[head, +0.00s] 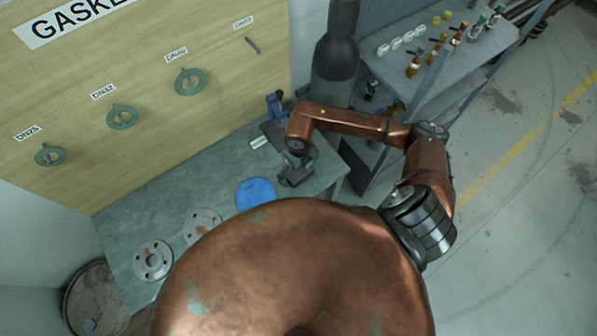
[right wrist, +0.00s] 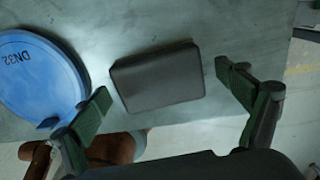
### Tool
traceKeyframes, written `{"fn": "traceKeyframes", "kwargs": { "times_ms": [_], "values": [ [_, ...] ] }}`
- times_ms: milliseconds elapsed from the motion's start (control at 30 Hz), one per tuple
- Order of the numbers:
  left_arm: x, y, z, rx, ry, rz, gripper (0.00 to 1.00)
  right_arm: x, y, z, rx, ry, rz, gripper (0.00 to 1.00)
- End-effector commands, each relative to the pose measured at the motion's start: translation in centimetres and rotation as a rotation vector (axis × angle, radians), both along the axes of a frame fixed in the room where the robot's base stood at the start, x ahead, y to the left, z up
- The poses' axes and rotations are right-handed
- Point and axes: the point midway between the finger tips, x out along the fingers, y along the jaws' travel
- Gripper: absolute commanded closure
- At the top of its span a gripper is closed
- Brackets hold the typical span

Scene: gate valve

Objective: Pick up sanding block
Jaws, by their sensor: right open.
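The sanding block appears to be the dark grey rectangular block (right wrist: 158,80) with rounded edges, lying flat on the grey-green bench in the right wrist view. My right gripper (right wrist: 166,92) is open, with one green-padded finger to each side of the block and clear space between. In the head view my right gripper (head: 300,161) is over the bench's right end and partly hides the dark block (head: 297,179) below it. The height between fingertips and block is hard to tell. My left gripper is not in view.
A blue disc (head: 255,194) marked DN32 lies left of the block, close to one finger. Two flanges (head: 153,261) lie farther left on the bench (head: 130,215). A blue tool (head: 275,107) stands at the back. A shelf (head: 440,65) with several bottles stands right.

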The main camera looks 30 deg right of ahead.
Motion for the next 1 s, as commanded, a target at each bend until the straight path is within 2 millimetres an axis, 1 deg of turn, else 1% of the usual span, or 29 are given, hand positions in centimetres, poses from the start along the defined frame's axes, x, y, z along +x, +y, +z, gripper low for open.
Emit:
{"fn": "traceKeyframes", "kwargs": {
  "times_ms": [233,267,900,967,1000],
  "values": [
    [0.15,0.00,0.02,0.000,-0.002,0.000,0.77,0.04,0.09,-0.28,0.000,0.000,0.002,0.07],
    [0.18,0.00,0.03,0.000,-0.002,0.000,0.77,0.04,0.09,-0.28,0.000,0.000,0.002,0.09],
    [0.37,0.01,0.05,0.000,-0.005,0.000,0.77,0.05,0.09,-0.23,0.000,0.000,0.002,0.53],
    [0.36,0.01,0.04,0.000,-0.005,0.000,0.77,0.06,0.10,-0.21,0.001,-0.001,0.002,0.56],
    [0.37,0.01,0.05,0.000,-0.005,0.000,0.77,0.07,0.09,-0.21,0.000,-0.001,0.002,0.56]
  ]
}}
